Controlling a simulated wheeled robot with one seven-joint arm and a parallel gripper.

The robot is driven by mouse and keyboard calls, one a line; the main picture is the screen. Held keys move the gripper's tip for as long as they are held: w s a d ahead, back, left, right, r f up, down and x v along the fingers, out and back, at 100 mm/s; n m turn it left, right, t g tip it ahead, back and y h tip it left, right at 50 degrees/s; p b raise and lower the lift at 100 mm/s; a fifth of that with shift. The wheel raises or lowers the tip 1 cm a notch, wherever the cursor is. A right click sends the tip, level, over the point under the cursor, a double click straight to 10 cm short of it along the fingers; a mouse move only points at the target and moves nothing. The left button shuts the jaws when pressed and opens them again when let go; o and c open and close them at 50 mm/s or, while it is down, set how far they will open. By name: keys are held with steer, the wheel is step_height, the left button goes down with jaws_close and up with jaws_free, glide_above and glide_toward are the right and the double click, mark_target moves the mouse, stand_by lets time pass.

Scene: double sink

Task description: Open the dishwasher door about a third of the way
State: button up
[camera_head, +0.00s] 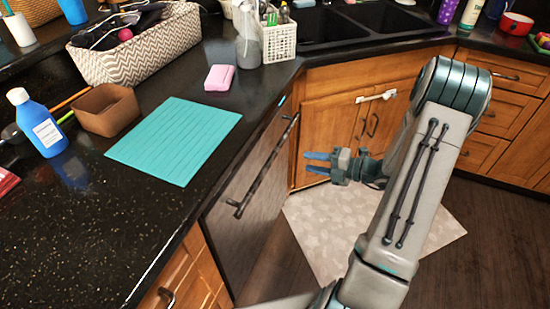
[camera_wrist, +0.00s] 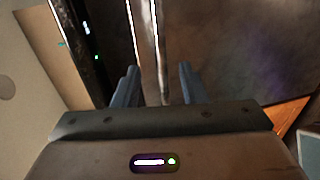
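The dishwasher door (camera_head: 245,222) is a dark panel under the counter at the middle of the head view and looks shut. Its long dark bar handle (camera_head: 262,172) runs along the upper part of the door. My gripper (camera_head: 312,162) is to the right of the handle, with its blue fingers pointing at it and a visible gap between. In the wrist view, the fingers (camera_wrist: 158,85) are spread. The handle (camera_wrist: 155,45) shows as a bright-edged bar in line with the space between them. The fingers hold nothing.
The dark counter (camera_head: 80,230) overhangs the door; a teal mat (camera_head: 175,138) and a pink sponge (camera_head: 219,78) lie on it. Wooden cabinets (camera_head: 330,122) stand behind my gripper, one with a white latch (camera_head: 376,96). A pale rug (camera_head: 320,225) covers floor before the door.

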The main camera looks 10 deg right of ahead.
mark_target(273, 157)
steer(key=b+x, duration=0.1)
steer(key=x, duration=1.2)
steer(key=shift+w+a, duration=0.15)
jaws_close()
